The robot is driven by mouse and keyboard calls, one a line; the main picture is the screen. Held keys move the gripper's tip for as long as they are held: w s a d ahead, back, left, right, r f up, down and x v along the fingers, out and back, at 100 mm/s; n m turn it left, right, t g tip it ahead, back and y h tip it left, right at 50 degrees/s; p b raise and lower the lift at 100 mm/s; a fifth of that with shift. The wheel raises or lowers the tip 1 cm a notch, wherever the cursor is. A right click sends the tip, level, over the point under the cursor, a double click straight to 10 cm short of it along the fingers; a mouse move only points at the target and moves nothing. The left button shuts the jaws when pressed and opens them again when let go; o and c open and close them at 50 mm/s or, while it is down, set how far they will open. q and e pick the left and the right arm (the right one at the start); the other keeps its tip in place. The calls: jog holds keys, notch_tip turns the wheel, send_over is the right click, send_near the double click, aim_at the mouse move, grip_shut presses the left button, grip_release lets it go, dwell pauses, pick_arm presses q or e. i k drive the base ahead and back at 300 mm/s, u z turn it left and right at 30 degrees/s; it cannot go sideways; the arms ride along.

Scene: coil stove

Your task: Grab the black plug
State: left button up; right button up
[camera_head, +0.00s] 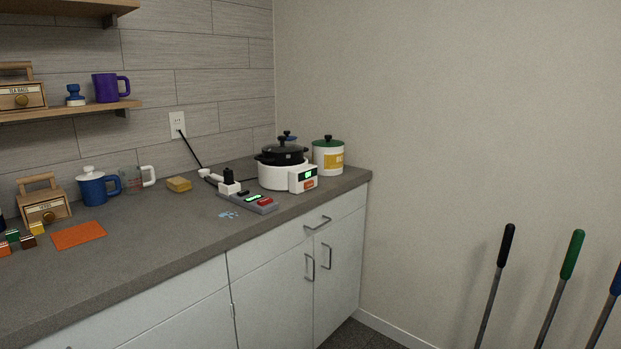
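A small black plug-like block (228,175) stands on a white adapter (229,187) at the left end of a grey power strip (262,207) on the counter. The strip has a green light and a red switch. A black cord (190,149) runs from the wall outlet (177,122) down to a white piece behind the strip; its dark end sits at the outlet. Neither of my grippers is in view.
A white cooker (277,174) with a black lid stands right of the strip, beside a green-lidded canister (328,157). A yellow sponge (178,184) lies to the left, and a small water puddle (228,214) lies in front. The grey counter (150,240) is clear at the front.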

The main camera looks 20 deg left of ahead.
aim_at(228, 173)
jog(key=z, duration=0.4)
jog(key=i, duration=2.15)
jog(key=u, duration=2.65)
